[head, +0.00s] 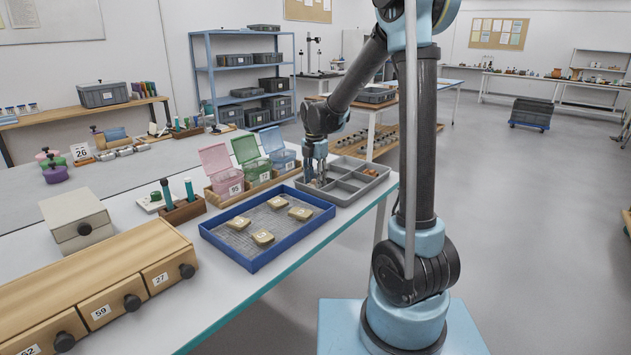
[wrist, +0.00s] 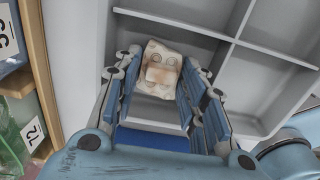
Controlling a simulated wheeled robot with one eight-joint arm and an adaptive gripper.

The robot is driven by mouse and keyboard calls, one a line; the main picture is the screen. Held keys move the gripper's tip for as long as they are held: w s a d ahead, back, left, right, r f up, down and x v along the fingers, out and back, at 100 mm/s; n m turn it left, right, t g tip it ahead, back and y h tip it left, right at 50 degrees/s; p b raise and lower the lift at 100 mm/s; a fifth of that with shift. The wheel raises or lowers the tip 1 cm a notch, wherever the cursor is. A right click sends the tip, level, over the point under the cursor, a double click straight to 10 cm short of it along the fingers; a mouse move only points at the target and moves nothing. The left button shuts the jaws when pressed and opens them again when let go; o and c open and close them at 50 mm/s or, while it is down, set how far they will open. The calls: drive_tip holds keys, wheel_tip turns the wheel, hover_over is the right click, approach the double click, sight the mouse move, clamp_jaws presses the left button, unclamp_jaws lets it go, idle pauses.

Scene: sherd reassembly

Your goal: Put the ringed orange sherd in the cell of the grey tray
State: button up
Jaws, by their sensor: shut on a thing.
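My gripper (head: 317,180) is lowered at the left end of the grey tray (head: 372,186) in the head view. In the wrist view my gripper (wrist: 160,75) is shut on the ringed sherd (wrist: 163,62), a pale piece with ring marks and an orange-brown patch, held between the blue-padded fingers. The sherd is over or inside a cell of the grey tray (wrist: 178,24); I cannot tell whether it touches the floor. The fingers hide the sherd in the head view.
A blue tray (head: 236,258) with several pale yellow sherds (head: 263,238) lies in front of the grey tray. Open-lidded pink (head: 227,183), green (head: 257,167) and blue (head: 283,160) bins stand close to its left. Wooden drawers (head: 110,300) fill the near left of the bench.

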sight(315, 181)
drive_tip(key=o, duration=1)
drive_tip(key=shift+o, duration=0.2)
wheel_tip(315, 181, up, 11)
drive_tip(key=s+d+r+m, duration=0.2)
drive_tip(key=s+d+m, duration=0.5)
drive_tip(key=s+d, duration=0.1)
drive_tip(key=s+d+f+m, duration=0.4)
drive_tip(key=s+f+m, duration=0.1)
drive_tip(key=s+m, duration=0.2)
drive_tip(key=s+d+f+m+t, duration=0.1)
drive_tip(key=s+d+f+m, duration=0.3)
drive_tip(key=s+m, duration=0.3)
drive_tip(key=s+d+f+m+t, duration=0.1)
drive_tip(key=s+d+f+m, duration=0.4)
drive_tip(key=s+m, duration=0.2)
drive_tip(key=s, duration=0.2)
drive_tip(key=shift+s+d+f, duration=0.35)
drive_tip(key=shift+d, duration=0.05)
